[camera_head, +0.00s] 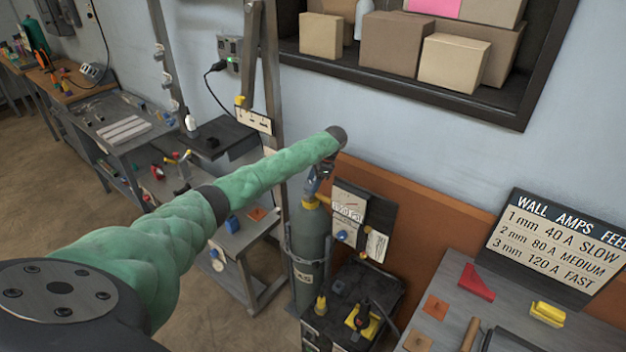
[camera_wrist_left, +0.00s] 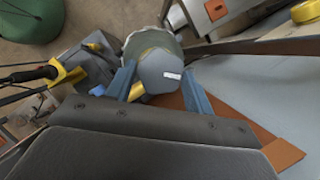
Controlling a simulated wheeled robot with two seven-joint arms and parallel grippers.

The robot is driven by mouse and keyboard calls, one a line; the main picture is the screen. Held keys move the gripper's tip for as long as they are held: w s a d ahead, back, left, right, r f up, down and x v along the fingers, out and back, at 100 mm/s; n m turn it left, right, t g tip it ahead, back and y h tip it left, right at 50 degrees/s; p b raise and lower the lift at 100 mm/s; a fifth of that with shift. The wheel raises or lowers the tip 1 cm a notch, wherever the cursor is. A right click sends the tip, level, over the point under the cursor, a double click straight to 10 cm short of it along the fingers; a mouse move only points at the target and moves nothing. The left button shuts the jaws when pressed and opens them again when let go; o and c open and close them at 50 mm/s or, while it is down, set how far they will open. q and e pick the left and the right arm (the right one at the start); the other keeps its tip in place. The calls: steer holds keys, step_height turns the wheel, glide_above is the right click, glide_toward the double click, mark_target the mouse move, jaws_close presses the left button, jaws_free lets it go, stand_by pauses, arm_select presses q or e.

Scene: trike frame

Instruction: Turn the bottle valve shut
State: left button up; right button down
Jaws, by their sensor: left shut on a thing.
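The grey-green gas bottle (camera_head: 308,235) stands upright in a holder beside the welding machine, with a yellow part (camera_head: 323,199) at its top. My left arm, in a green sleeve, reaches across to it. My left gripper (camera_head: 318,183) is at the top of the bottle and partly hides the valve. In the left wrist view, the two blue fingers (camera_wrist_left: 158,86) stand on either side of the grey valve knob (camera_wrist_left: 158,69), which carries a white mark. The gripper is shut on this knob. A yellow part shows beneath the knob. My right gripper is not in view.
The dark welding machine (camera_head: 352,300) stands right of the bottle. An orange-brown panel (camera_head: 440,218) and the wall lie close behind. A grey bench (camera_head: 455,300) with small parts and a settings sign (camera_head: 557,240) is at the right. A shelf with boxes (camera_head: 395,42) hangs above.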

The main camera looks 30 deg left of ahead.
arm_select(q)
steer(key=m+t, duration=0.1)
steer(key=m, duration=0.1)
steer(key=m+y+p, duration=0.1)
steer(key=m, duration=0.2)
steer(key=shift+s+r+t+p, duration=0.2)
steer(key=shift+t+p, duration=0.1)
steer(key=shift+t, duration=0.1)
steer(key=shift+m+t, duration=0.3)
steer(key=shift+m, duration=0.7)
steer(key=shift+s+d+m, duration=0.1)
steer(key=shift+m, duration=0.2)
steer(key=shift+m+t+p, duration=0.3)
steer(key=shift+m+p, duration=0.05)
steer(key=shift+m, duration=0.55)
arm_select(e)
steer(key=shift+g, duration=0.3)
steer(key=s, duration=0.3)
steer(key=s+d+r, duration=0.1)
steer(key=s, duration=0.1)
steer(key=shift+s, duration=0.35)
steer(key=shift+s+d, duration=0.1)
